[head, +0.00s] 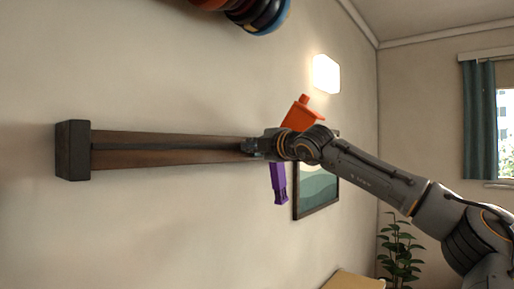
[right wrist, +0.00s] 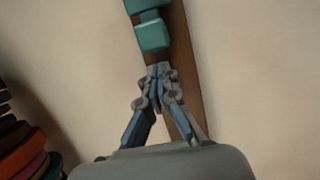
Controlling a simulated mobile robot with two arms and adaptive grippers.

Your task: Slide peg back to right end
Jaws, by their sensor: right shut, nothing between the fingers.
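A long wooden rail (head: 170,151) with a dark lengthwise strip runs across the wall in the head view. A dark block (head: 73,151) caps its left end. My right gripper (head: 250,147) is at the rail's right part and hides what lies behind it. In the right wrist view its fingers (right wrist: 158,72) are shut and empty over the rail (right wrist: 180,55). A teal block (right wrist: 152,36) sits on the rail just beyond the fingertips; I cannot tell whether they touch. I cannot tell whether this teal block is the peg. My left gripper is not in view.
An orange piece (head: 299,116) and a purple piece (head: 278,182) show above and below my right gripper. Stacked coloured discs (head: 262,14) are at the top; similar discs show in the right wrist view (right wrist: 27,152). A picture (head: 318,192) hangs nearby.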

